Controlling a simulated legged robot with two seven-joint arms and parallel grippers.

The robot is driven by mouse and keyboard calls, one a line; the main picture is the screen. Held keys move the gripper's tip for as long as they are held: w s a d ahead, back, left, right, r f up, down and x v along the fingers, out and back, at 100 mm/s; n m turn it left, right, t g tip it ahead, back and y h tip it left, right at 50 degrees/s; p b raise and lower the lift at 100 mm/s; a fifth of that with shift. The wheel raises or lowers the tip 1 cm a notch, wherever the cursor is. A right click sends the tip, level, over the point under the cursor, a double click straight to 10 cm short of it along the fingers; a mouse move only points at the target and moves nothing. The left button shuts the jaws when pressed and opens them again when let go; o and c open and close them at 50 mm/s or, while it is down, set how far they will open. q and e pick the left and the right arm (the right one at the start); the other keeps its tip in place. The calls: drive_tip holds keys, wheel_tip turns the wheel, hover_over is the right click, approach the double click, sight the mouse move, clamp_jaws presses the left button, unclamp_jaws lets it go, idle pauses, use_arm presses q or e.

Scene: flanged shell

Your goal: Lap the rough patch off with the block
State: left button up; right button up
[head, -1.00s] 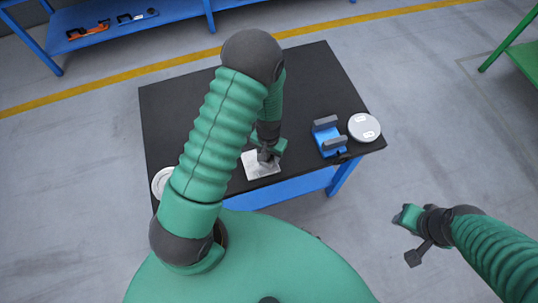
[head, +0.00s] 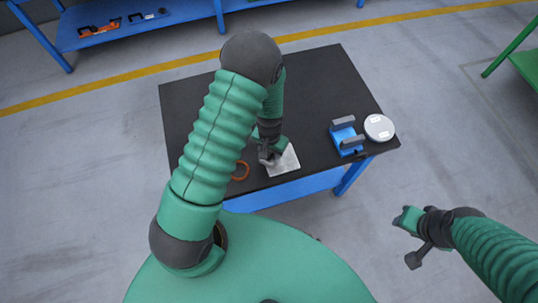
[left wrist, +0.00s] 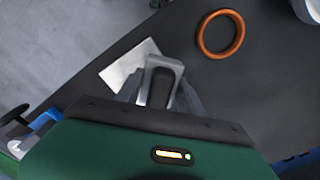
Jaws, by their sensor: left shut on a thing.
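My left gripper (head: 266,157) is low over the black table, at the left part of a pale metal plate (head: 287,163). In the left wrist view it is shut on a grey block with a dark top (left wrist: 160,82). The plate (left wrist: 128,66) shows beside and partly behind that block; whether they touch is unclear. No rough patch can be made out. My right gripper (head: 410,238) hangs off the table at the right, over the floor; its finger opening is unclear.
An orange ring (head: 240,171) lies left of the plate. A blue holder with grey uprights (head: 346,136) and a pale round disc (head: 379,127) stand at the table's right. The table's back half (head: 315,80) is clear. A blue shelf (head: 140,32) stands far back.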

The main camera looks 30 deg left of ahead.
use_arm(q)
drive_tip(key=shift+w+d+r+p, duration=0.1)
drive_tip(key=shift+w+r+p, duration=0.1)
drive_tip(key=shift+r+p, duration=0.65)
wheel_tip(320, 180, up, 2)
drive_tip(key=shift+s+d+r+p, duration=0.1)
drive_tip(key=shift+p, duration=0.25)
drive_tip(key=shift+s+r+p, duration=0.1)
drive_tip(key=shift+r+p, duration=0.4)
drive_tip(key=shift+r, duration=0.1)
drive_tip(key=shift+f, duration=0.1)
